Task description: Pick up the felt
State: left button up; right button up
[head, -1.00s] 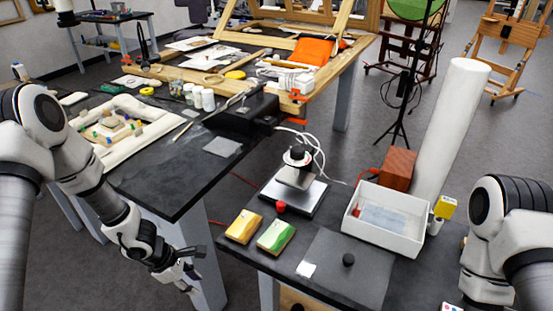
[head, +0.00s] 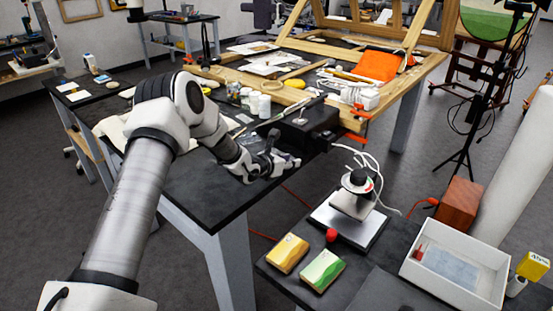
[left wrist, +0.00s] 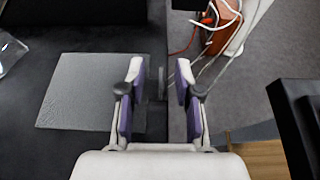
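A thin grey square sheet (left wrist: 88,92), which looks like the felt, lies flat on the black tabletop in the left wrist view, left of my fingers. Its right edge runs behind my left-hand finger. In the head view my gripper and wrist hide most or all of it. My left gripper (head: 288,163) is above the front right edge of the black table. In the left wrist view its fingers (left wrist: 159,80) are apart with nothing between them, over the table edge. My right gripper is not in view.
A black block (head: 308,128) stands just behind the gripper on the black table (head: 205,190). White jars (head: 260,104) stand further back. A lower table carries a stand (head: 352,200), a white tray (head: 455,270) and yellow and green blocks. Cables hang between the tables.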

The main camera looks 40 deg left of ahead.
pick_arm(q)
jog(key=shift+r, duration=0.1)
jog(key=shift+s, duration=0.1)
grip_shut()
